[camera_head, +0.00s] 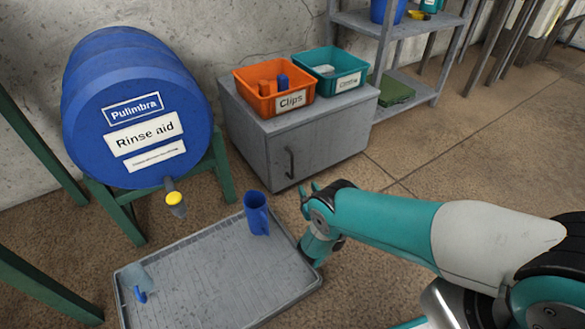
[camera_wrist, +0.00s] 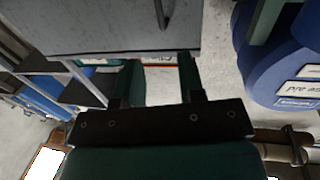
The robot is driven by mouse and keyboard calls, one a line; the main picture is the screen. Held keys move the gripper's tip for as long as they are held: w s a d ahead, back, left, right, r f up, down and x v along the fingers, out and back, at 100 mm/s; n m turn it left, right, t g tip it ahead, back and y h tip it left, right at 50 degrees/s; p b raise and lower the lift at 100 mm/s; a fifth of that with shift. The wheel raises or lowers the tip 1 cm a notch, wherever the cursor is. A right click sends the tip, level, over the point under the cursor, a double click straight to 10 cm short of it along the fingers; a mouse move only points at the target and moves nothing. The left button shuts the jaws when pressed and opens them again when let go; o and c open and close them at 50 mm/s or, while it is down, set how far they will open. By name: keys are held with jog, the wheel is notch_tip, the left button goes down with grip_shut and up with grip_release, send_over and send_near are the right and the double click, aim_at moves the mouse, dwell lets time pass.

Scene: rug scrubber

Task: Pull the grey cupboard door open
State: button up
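The grey cupboard (camera_head: 252,132) stands against the wall, and its grey door (camera_head: 320,144) looks shut. A dark upright bar handle (camera_head: 290,162) is on the door's left side. The door also fills the top of the wrist view (camera_wrist: 90,25), with the handle (camera_wrist: 160,13) at the upper edge. My gripper (camera_head: 309,188) is low in front of the door, just right of and below the handle in the head view. In the wrist view my gripper (camera_wrist: 160,70) has its two fingers apart with a gap between them. The handle shows beyond the fingertips, not between them.
An orange Clips bin (camera_head: 270,92) and a teal bin (camera_head: 330,75) sit on the cupboard. A blue barrel (camera_head: 130,115) on a green stand is left. A grey tray (camera_head: 215,270) with a blue mug (camera_head: 256,214) lies in front. Grey shelving (camera_head: 400,60) stands right.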

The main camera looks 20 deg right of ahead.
jog(key=w+b, duration=0.4)
jog(key=b, duration=1.2)
send_over(292, 177)
jog(key=shift+w+d+b, duration=0.1)
jog(key=shift+w+b, duration=0.2)
jog(key=shift+w, duration=0.05)
